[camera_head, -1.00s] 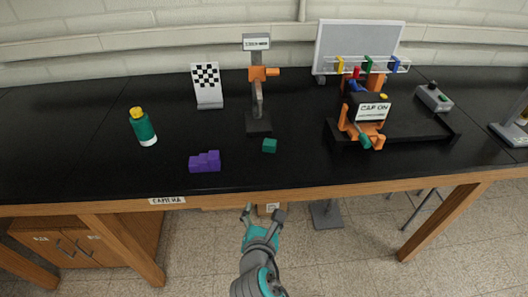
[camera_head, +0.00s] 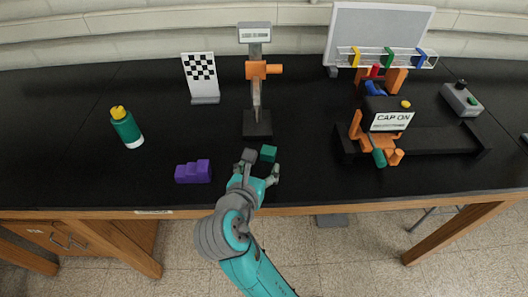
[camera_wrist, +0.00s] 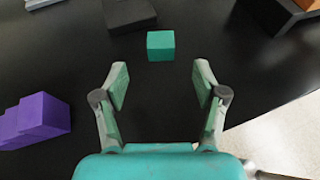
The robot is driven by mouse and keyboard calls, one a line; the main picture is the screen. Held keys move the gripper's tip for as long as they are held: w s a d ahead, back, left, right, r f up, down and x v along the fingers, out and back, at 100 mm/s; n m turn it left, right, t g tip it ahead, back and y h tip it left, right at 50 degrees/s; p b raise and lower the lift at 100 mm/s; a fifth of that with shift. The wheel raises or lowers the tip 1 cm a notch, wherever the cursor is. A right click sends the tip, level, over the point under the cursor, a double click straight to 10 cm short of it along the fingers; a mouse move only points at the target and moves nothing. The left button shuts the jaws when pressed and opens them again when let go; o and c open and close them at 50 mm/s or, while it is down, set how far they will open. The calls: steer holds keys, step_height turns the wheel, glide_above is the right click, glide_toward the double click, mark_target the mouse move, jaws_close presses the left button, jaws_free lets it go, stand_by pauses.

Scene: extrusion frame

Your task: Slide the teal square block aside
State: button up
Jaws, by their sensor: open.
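The teal square block (camera_head: 268,153) sits on the black table top, just in front of the base of the grey stand. In the wrist view the teal block (camera_wrist: 161,45) lies ahead of the fingertips, roughly centred between them. My gripper (camera_head: 261,164) is open and empty, with its fingers on either side of the line to the block. In the wrist view my gripper (camera_wrist: 161,82) shows both fingers apart, with bare table between them. I cannot tell from these views how high the fingertips are above the table.
A purple stepped block (camera_head: 193,172) lies to the left. A grey stand with an orange clamp (camera_head: 257,122) is right behind the teal block. A fixture with a CAP ON sign (camera_head: 388,121) stands to the right. A green bottle (camera_head: 126,128) and checkered board (camera_head: 201,78) are farther left.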

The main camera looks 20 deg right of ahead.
mark_target(268, 151)
steer(key=shift+w+d, duration=0.1)
steer(key=shift+d, duration=0.05)
steer(key=shift+w, duration=0.1)
steer(key=shift+w+d+f, duration=0.1)
steer(key=shift+w+d, duration=0.05)
steer(key=shift+d, duration=0.05)
steer(key=x, duration=1)
steer(key=shift+w, duration=0.1)
steer(key=c, duration=1.3)
